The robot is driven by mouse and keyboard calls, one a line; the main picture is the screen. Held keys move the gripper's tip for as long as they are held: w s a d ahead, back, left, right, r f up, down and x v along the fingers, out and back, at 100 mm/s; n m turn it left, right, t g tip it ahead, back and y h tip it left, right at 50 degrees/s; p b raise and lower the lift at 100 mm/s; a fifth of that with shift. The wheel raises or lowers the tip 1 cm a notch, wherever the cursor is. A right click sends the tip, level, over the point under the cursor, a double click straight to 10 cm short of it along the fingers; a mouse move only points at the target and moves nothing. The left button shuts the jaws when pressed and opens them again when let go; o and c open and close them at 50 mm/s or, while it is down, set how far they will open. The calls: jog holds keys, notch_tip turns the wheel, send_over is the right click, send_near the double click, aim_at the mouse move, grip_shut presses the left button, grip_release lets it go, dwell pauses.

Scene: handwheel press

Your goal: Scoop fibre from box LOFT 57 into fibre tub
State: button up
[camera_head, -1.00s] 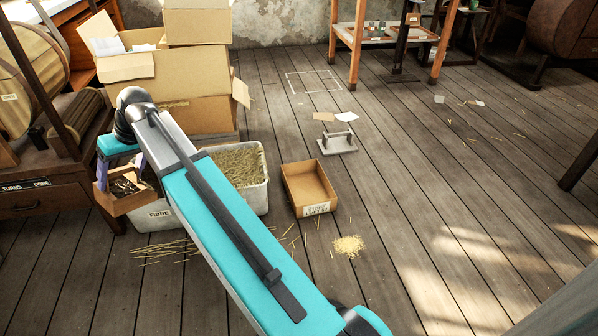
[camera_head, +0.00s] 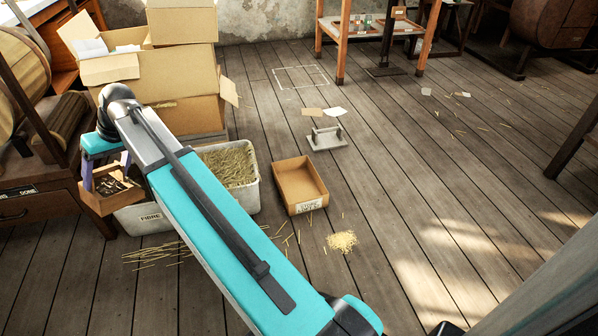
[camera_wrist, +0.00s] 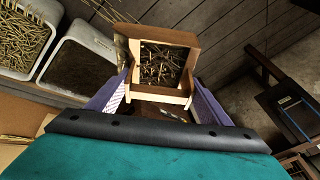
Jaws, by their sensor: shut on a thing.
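My gripper (camera_wrist: 160,100) is shut on a small open wooden scoop box (camera_wrist: 192,41), which holds dark bits and pale strands. In the head view my gripper (camera_head: 105,165) and the scoop box (camera_head: 88,197) are at the left, beside the grey tub labelled FIBRE (camera_head: 124,222). My arm hides part of this tub. In the wrist view a grey tub with a dark inside (camera_wrist: 82,62), which seems to be the fibre tub, lies left of the scoop. I cannot read LOFT 57 on any box; stacked cardboard boxes (camera_head: 192,68) stand behind my arm.
A grey tub of straw (camera_head: 243,203) stands beside the fibre tub. A shallow open box (camera_head: 299,207) and a straw heap (camera_head: 342,242) lie to the right. A grey plate with a handle (camera_head: 325,140) is farther back. The floor on the right is mostly clear.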

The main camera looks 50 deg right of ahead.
notch_tip(320, 180, up, 4)
jog(key=p, duration=0.3)
jog(key=shift+r, duration=0.1)
jog(key=d+f+h, duration=0.1)
jog(key=d+f, duration=0.5)
jog(key=d, duration=0.7)
jog(key=s+d+f, duration=0.1)
jog(key=d+f, duration=0.5)
jog(key=d, duration=0.7)
jog(key=d+f+h, duration=0.1)
jog(key=d+f, duration=0.6)
jog(key=d, duration=0.6)
jog(key=s+d+f, duration=1.1)
jog(key=s+d, duration=0.1)
jog(key=d, duration=0.3)
jog(key=s+d+f+h, duration=0.1)
jog(key=s+d+f, duration=1)
jog(key=d, duration=0.5)
jog(key=shift+s+f+h, duration=0.2)
jog(key=shift+s+h, duration=0.1)
jog(key=shift+s, duration=0.65)
